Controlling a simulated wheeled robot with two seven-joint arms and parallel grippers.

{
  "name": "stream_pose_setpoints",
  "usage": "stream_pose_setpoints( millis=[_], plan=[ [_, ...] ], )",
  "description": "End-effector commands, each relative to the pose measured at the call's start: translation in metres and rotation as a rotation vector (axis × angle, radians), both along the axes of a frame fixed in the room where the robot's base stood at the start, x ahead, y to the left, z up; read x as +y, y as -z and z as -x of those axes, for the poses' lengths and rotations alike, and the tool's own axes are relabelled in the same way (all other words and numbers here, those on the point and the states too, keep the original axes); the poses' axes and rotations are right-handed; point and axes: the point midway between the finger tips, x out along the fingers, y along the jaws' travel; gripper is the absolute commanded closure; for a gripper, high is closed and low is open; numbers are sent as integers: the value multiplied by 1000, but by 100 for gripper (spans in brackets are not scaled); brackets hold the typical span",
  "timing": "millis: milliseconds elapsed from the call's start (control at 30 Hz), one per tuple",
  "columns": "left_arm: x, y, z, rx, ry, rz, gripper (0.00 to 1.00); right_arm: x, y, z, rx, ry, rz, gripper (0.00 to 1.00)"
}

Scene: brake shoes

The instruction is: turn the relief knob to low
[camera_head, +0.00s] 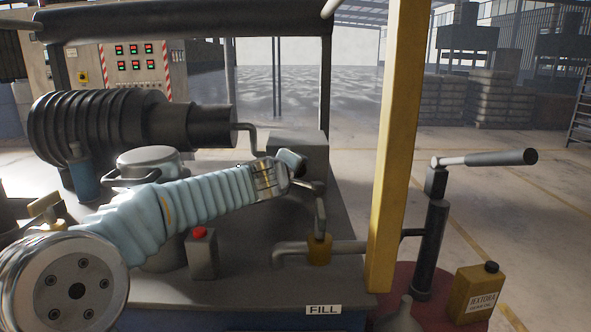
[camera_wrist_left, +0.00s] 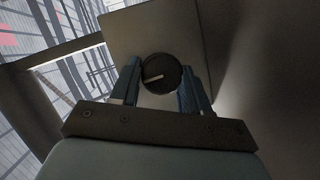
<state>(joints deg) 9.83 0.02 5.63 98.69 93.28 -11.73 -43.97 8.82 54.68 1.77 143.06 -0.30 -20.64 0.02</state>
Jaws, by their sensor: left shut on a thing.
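The relief knob (camera_wrist_left: 168,67) is a round dark knob with a pale pointer line, on the face of a grey box (camera_wrist_left: 120,30) in the left wrist view. Its line points left and slightly down in that view. My left gripper (camera_wrist_left: 160,84) is shut on the knob, with one blue finger on each side of it. In the head view my left gripper (camera_head: 290,163) is at the grey box (camera_head: 305,146), and the knob is hidden there. No low marking can be read. My right gripper is not in view.
A lever valve with a brass body (camera_head: 320,250) stands close to the gripper, on a pipe. A red button box (camera_head: 202,255) and a metal canister (camera_head: 148,160) are near my left arm. A yellow post (camera_head: 398,150) rises to the right.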

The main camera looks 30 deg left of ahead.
Motion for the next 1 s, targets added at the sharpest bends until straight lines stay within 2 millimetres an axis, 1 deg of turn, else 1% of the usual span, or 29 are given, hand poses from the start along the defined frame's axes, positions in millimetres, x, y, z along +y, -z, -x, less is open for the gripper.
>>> stream_pose_setpoints(
  millis=[33, 67, 200, 467, 567, 667, 833, 1000],
  plan=[
    [1, 1, 0, 2, -3, 2, 84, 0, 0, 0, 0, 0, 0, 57],
    [1, 1, 0, 2, -3, 2, 51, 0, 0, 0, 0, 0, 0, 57],
    [1, 1, 0, 2, -2, 1, 30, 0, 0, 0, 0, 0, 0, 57],
    [0, 0, 0, 1, -1, 0, 29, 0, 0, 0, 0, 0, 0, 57],
    [0, -2, 5, 0, -1, 0, 29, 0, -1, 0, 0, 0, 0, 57],
    [-3, -7, 18, -2, -1, -1, 29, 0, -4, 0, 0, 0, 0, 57],
    [-12, -18, 56, -1, -1, -2, 29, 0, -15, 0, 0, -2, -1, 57],
    [-20, -25, 95, -4, -1, 2, 29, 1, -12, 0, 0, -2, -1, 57]
  ],
)
